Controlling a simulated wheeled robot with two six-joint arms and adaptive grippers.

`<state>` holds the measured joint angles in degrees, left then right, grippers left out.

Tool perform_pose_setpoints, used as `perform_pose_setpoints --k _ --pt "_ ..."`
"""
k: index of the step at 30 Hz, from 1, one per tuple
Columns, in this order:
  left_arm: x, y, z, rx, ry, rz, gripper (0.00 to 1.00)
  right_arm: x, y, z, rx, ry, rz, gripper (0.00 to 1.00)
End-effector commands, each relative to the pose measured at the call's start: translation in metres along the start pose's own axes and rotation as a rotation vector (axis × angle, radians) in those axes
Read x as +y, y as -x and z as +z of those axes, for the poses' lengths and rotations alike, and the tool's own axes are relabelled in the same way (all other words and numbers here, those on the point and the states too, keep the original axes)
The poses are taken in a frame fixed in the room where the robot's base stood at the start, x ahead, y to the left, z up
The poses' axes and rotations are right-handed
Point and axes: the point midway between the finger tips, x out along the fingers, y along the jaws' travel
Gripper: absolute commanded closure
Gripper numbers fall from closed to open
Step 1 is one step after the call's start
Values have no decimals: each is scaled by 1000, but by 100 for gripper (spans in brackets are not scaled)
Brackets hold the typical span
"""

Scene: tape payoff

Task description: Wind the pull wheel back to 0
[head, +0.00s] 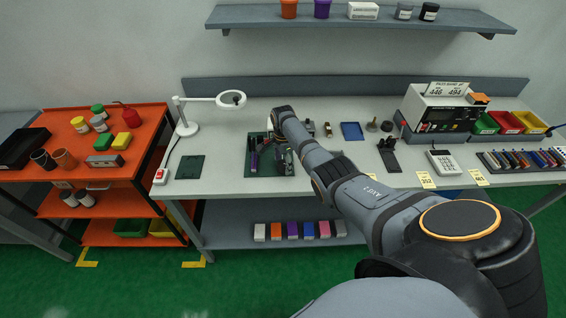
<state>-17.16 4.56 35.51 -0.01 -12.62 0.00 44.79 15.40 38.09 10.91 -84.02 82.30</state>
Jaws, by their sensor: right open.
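I cannot pick out a pull wheel for certain; it may be hidden by my right arm or too small to tell. My right gripper (278,151) reaches down over the dark green mat (285,169) on the bench, with its fingers open. A small dark fixture with a purple part (254,161) stands on the mat just left of the gripper. I cannot tell whether the gripper touches it. My right arm hides what lies behind and to the right of the gripper. My left gripper is not in view.
A white magnifier lamp (188,127) stands on the bench (222,172) left of the mat. An instrument box (425,113), coloured bins (507,122) and a calculator-like device (442,163) are at right. An orange cart (70,132) stands at left. Bench left of the mat is mostly free.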

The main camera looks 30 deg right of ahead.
Motion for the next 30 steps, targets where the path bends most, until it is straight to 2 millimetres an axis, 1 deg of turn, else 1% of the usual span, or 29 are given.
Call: perform_pose_setpoints --k 1,2,12,13,19,23,30 --pt "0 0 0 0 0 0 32 0 0 0 0 0 0 32" --pt "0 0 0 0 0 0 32 0 0 0 0 0 0 36" --pt "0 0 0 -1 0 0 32 0 0 0 0 0 0 82" --pt "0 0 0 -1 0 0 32 0 0 0 0 0 0 85" --pt "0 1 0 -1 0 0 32 0 1 0 0 13 0 85" --pt "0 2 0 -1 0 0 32 0 1 0 0 53 0 85" --pt "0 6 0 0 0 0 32 0 2 0 0 214 1 85"
